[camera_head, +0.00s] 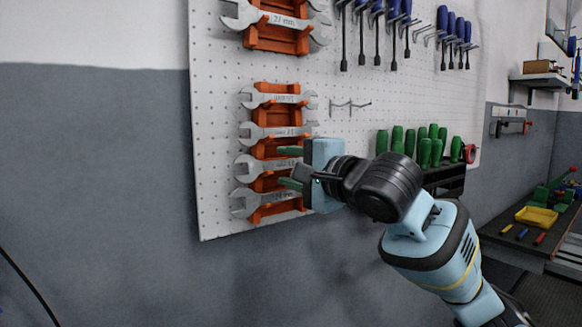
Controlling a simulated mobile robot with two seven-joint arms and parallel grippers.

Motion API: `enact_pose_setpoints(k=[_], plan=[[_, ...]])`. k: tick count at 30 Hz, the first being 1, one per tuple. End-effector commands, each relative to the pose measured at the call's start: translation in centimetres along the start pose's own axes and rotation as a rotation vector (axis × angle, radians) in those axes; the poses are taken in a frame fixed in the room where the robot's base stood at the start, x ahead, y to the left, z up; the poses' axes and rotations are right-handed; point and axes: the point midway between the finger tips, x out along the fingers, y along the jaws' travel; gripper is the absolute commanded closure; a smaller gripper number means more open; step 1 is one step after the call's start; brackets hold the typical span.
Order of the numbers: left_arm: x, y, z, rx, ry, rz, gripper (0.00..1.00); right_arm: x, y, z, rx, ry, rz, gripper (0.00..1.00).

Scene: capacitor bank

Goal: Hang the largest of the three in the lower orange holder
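The lower orange holder (292,89) is mounted on a white pegboard. Several silver open-ended wrenches lie across it, one above another: a top one (270,98), a second (265,131), a third (262,166) and a bottom one (258,199). The lower ones look larger. My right gripper (289,167) is at the holder's right side, its green-tipped fingers apart, one above and one below the third wrench. A gap shows between fingers and wrench. The gripper hides the right ends of the lower wrenches. My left gripper is not in view.
An upper orange holder (275,40) carries more wrenches, one marked 21 mm (268,18). Blue-handled screwdrivers (393,10) hang at upper right. Empty hooks (350,104) stick out right of the holder. Green-handled tools (425,148) stand on a dark rack behind my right arm. The wall at left is clear.

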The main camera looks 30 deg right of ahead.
Motion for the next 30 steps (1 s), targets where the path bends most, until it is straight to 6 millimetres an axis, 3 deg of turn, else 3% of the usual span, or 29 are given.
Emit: enact_pose_setpoints(k=[8, 21, 30], plan=[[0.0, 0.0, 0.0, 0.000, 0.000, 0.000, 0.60, -0.8, 0.0, 0.0, -0.001, 0.000, -0.001, 0.58], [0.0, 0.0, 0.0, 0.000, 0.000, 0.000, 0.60, -7.0, 0.0, 0.0, -0.001, 0.001, -0.001, 0.58], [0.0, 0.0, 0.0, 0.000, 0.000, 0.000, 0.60, -7.8, 0.0, 0.0, 0.000, -0.001, -0.001, 0.58]])
